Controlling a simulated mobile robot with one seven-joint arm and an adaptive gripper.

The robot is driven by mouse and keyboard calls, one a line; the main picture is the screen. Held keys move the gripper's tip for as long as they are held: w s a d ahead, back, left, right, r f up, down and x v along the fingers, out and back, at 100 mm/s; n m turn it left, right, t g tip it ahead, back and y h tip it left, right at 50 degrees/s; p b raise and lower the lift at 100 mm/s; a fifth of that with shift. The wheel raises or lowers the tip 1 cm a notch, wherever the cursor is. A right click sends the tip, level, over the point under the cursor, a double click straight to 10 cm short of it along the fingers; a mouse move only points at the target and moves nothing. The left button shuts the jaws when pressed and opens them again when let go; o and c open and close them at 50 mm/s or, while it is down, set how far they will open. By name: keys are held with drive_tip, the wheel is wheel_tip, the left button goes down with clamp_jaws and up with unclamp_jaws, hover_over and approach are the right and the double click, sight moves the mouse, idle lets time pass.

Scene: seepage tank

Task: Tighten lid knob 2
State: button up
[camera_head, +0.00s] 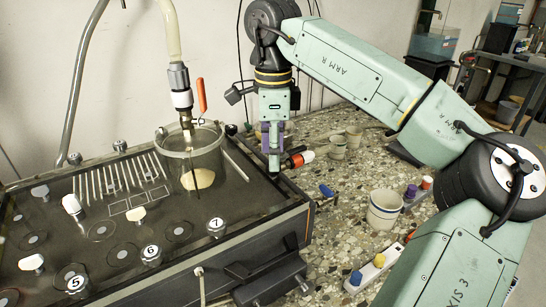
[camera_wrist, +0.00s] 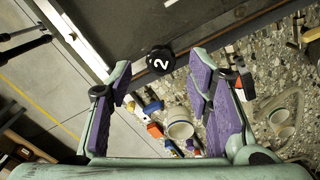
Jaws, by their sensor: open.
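Lid knob 2 (camera_wrist: 160,59) is a round black knob with a white "2" in the wrist view, at the edge of the dark tank lid (camera_wrist: 110,30). My gripper (camera_wrist: 160,67) is open, with one purple-padded finger to each side of the knob's place in the picture. The knob lies beyond the fingertips, and I see no contact. In the head view my gripper (camera_head: 272,150) points down near the lid's right back corner. I cannot make out knob 2 there; the gripper may hide it.
White-topped knobs 5 (camera_head: 76,284), 6 (camera_head: 151,251) and 7 (camera_head: 216,224) stand along the lid's front. A glass cylinder (camera_head: 192,155) with a hose and an orange-handled valve (camera_head: 201,95) rises left of my gripper. A white cup (camera_head: 384,209) stands on the speckled counter (camera_head: 340,240).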

drive_tip(key=shift+f, duration=1.25)
drive_tip(key=shift+c, duration=0.5)
clamp_jaws()
